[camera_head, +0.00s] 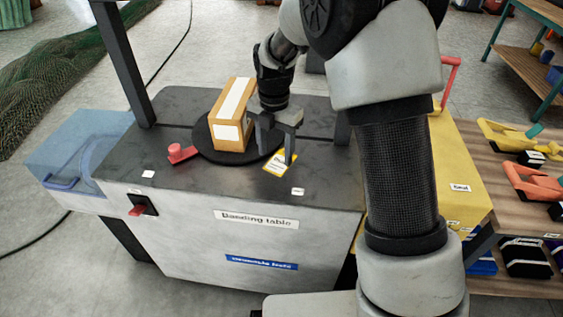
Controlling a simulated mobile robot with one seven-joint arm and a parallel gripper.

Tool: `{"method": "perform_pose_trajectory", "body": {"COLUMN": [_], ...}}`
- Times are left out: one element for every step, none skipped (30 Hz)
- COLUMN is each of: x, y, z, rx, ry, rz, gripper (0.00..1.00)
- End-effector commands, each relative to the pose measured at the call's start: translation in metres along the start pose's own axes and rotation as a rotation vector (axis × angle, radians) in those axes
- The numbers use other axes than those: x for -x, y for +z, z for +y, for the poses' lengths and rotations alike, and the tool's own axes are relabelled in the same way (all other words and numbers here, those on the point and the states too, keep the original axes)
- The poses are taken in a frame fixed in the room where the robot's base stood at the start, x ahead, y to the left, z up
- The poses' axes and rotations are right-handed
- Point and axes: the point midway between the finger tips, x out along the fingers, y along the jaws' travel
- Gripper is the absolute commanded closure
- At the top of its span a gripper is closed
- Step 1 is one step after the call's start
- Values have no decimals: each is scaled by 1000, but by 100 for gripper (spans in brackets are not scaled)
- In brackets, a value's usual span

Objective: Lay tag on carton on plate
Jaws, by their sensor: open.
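A tan carton (227,132) with white patches on its top and front stands on the round black plate (207,147) on the banding table's dark top. A small yellow tag (279,163) with a pale patch lies by the plate's front right edge, close to one of my fingers. I cannot tell whether it overlaps the plate. My gripper (275,143) points down to the right of the carton, with its fingers apart and nothing seen between them. One finger is close to the carton's right side; whether it touches is unclear.
The banding table (255,217) carries a red knob (182,152) left of the plate and a dark upright post (122,65) at its back left. A blue translucent bin (80,148) adjoins on the left. A yellow case (457,180) and a wooden shelf (500,195) with tools stand right.

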Motion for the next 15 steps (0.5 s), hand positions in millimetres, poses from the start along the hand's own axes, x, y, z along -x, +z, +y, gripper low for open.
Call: {"method": "perform_pose_trajectory", "body": {"x": [-13,-18,-23,-27,-30,-32,-33,-33,-33,-32,-32,-32,-32,-32,-32], "y": [1,2,2,2,2,2,2,2,2,2,2,2,2,2,2], "z": [-1,-1,0,0,0,0,0,0,0,0,0,0,0,0,0], "rx": [0,-1,0,1,1,1,1,1,0,0,0,0,0,0,0], "ry": [-3,-3,-2,-2,-2,-2,-1,-1,0,0,0,0,0,0,0], "rz": [3,3,2,2,2,2,1,1,0,0,0,0,1,1,1], "gripper": [47,47,47,47,47,47,47,47,47,47,47,47,47,47,47]}}
